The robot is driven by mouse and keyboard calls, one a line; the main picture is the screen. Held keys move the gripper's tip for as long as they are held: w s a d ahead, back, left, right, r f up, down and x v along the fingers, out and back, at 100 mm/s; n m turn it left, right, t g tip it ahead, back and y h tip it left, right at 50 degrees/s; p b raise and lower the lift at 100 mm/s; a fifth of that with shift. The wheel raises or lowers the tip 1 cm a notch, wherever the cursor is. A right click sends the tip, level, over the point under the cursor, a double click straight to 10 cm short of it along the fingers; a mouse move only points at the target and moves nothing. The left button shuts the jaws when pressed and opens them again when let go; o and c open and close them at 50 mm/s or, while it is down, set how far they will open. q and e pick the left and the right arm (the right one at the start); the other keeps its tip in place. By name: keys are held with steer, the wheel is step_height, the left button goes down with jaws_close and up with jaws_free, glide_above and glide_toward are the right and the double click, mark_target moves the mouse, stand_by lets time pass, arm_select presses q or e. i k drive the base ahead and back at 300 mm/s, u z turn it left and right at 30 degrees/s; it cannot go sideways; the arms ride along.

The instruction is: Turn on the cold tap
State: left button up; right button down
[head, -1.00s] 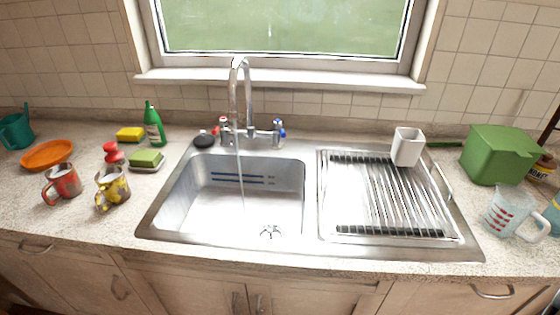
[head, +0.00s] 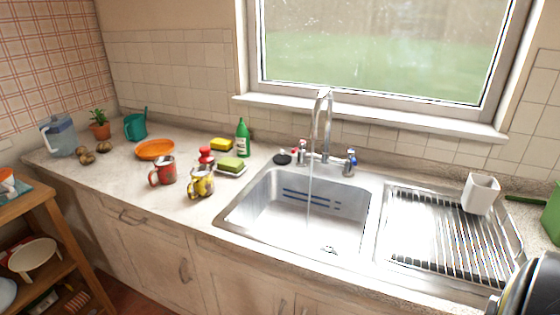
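The cold tap (head: 350,161), marked blue, is on the right side of the chrome faucet (head: 322,120) behind the sink. The hot tap (head: 302,150), marked red, is on its left side. A thin stream of water (head: 310,190) falls from the spout into the steel sink basin (head: 345,215). Neither gripper shows. A dark rounded part at the lower right edge looks like part of my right arm, well in front of the taps and to their right.
A drying rack (head: 440,235) with a white cup (head: 480,193) is right of the basin. A wooden shelf unit (head: 45,210) stands at the far left.

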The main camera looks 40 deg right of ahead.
mark_target(351, 153)
steer(key=u, duration=0.3)
steer(key=i, duration=1.2)
steer(key=z, duration=1.05)
